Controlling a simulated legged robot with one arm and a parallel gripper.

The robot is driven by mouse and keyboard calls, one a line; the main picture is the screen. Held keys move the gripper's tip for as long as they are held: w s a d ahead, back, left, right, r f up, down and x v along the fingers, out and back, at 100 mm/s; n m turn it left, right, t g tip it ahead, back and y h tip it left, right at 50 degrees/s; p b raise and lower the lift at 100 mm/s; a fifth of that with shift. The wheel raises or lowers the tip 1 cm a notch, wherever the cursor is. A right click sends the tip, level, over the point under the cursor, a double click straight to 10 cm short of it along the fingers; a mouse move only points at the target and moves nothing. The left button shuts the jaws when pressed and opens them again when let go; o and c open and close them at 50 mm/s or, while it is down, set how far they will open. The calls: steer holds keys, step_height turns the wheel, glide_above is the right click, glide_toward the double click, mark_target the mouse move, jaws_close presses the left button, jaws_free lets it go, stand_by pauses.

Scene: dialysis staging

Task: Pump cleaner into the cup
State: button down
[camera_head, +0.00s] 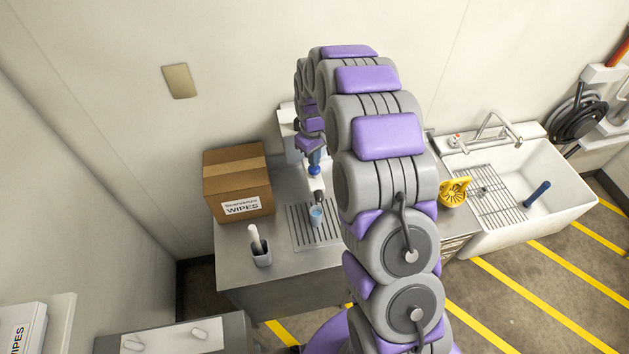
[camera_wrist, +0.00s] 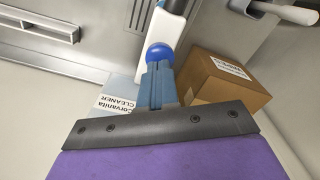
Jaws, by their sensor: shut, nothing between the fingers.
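The cleaner dispenser (camera_wrist: 118,104), labelled "Corvanita CLEANER", stands by the wall; my arm partly covers it in the head view. Its blue round pump knob (camera_wrist: 160,53) sits beside a white spout part (camera_wrist: 172,22), and the knob also shows in the head view (camera_head: 314,170). My gripper (camera_wrist: 157,72) is shut and empty, its fingertips right at the knob; whether they touch it I cannot tell. The light blue cup (camera_head: 316,216) stands upright on the slotted drip grate (camera_head: 299,228), just below the dark nozzle (camera_head: 319,195).
A cardboard wipes box (camera_head: 237,182) stands left of the dispenser. A grey holder (camera_head: 261,256) with a white-handled tool is at the counter's (camera_head: 240,287) front left. A yellow object (camera_head: 455,191) and a white sink (camera_head: 560,190) are to the right of my arm.

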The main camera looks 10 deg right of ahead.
steer(key=shift+f+b, duration=0.35)
steer(key=shift+f, duration=0.85)
steer(key=shift+r, duration=0.1)
stand_by(0.4)
steer(key=shift+r, duration=1.1)
steer(key=shift+r, duration=0.1)
stand_by(0.5)
step_height(320, 180, up, 6)
steer(key=shift+f+p, duration=0.1)
steer(key=shift+p, duration=0.5)
stand_by(0.4)
steer(key=s+r+m+b, duration=0.3)
steer(key=s+b, duration=0.6)
steer(key=s, duration=1)
steer(key=s+f+m+g+b, duration=0.1)
steer(key=s+f+b, duration=0.2)
steer(key=s, duration=0.8)
steer(key=s+f+m+b, duration=0.2)
steer(key=s+f+b, duration=0.2)
steer(key=s, duration=0.8)
steer(key=shift+g+b, duration=0.35)
steer(key=shift+g, duration=0.05)
